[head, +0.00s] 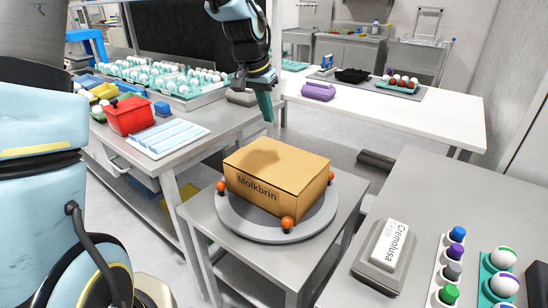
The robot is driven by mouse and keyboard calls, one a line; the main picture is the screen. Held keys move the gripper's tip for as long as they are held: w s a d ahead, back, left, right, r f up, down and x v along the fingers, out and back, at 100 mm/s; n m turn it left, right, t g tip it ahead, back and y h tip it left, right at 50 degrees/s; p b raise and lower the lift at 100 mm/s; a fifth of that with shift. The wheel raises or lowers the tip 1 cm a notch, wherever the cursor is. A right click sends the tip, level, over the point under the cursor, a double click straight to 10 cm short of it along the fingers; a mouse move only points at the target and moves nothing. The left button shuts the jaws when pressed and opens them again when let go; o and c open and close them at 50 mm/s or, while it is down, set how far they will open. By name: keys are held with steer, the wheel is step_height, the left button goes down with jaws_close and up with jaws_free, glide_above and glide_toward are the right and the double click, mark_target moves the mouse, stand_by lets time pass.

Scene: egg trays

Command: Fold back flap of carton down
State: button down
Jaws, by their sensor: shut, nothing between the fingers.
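A brown cardboard carton (265,197) marked "Molkbrin" sits on a round grey turntable (245,233) on a small metal table. Its top looks closed and nearly flat, with a shadow across the back left part. I cannot tell from this view whether the back flap lies fully down. My gripper (267,110) points downward, with green fingers shut and empty. It appears above and behind the carton, apart from it.
Orange knobs (288,223) stand on the turntable rim. The left bench holds egg trays (190,95) and a red box (130,116). A white table (440,105) stands behind. The right table holds a labelled block (391,243) and bottles (453,253).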

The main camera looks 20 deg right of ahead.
steer(key=m, duration=0.1)
steer(key=p, duration=0.4)
glide_above(276, 159)
steer(key=s+a, duration=0.1)
steer(key=f, duration=1.2)
steer(key=shift+s+a+f, duration=0.15)
steer(key=shift+a, duration=0.05)
steer(key=shift+f, duration=0.65)
